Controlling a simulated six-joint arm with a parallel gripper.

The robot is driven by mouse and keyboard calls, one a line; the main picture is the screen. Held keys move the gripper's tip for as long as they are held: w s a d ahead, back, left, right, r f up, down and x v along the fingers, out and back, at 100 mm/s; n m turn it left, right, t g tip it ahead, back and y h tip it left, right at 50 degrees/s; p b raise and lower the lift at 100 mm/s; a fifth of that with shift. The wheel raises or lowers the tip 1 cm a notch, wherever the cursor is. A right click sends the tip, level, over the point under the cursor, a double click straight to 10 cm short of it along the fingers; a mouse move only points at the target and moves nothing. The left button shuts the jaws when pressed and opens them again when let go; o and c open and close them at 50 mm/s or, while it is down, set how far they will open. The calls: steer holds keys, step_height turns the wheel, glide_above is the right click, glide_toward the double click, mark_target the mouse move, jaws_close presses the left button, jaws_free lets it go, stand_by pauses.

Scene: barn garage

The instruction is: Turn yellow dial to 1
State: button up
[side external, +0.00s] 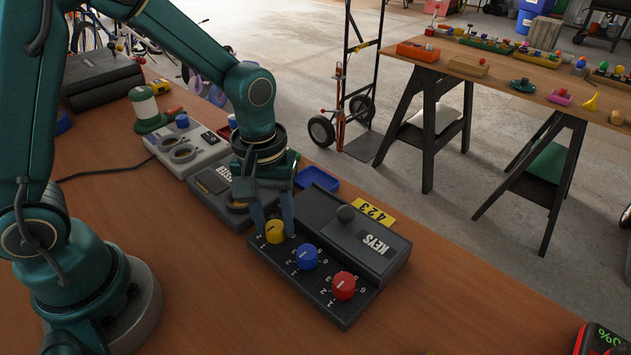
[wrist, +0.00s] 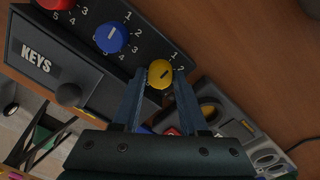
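The black box labelled KEYS (side external: 377,247) lies on the wooden bench with three dials along its panel. The yellow dial (side external: 275,231) is at one end, then the blue dial (side external: 306,256) and the red dial (side external: 344,285). In the wrist view the yellow dial (wrist: 160,73) shows a dark pointer line, with numbers 1 and 2 visible beside it. Which number it points to I cannot tell. My gripper (side external: 274,222) is over the yellow dial, fingers pointing down on either side of it. The fingers look apart in the wrist view (wrist: 157,85); contact with the dial is unclear.
A yellow tag reading 423 (side external: 374,212) sits by the box's far edge. A dark box (side external: 222,190) and a grey device with round openings (side external: 185,145) stand close beside it. A blue tray (side external: 316,180) lies behind. The bench front is clear.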

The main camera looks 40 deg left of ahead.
mark_target(274, 224)
stand_by(0.3)
steer(key=shift+r, duration=2.55)
steer(key=shift+a+r, duration=0.1)
steer(key=shift+r, duration=0.05)
steer(key=s+a+r+m+t, duration=0.3)
steer(key=s+r+m+t, duration=0.2)
steer(key=s+r+m, duration=0.2)
steer(key=shift+s, duration=1.2)
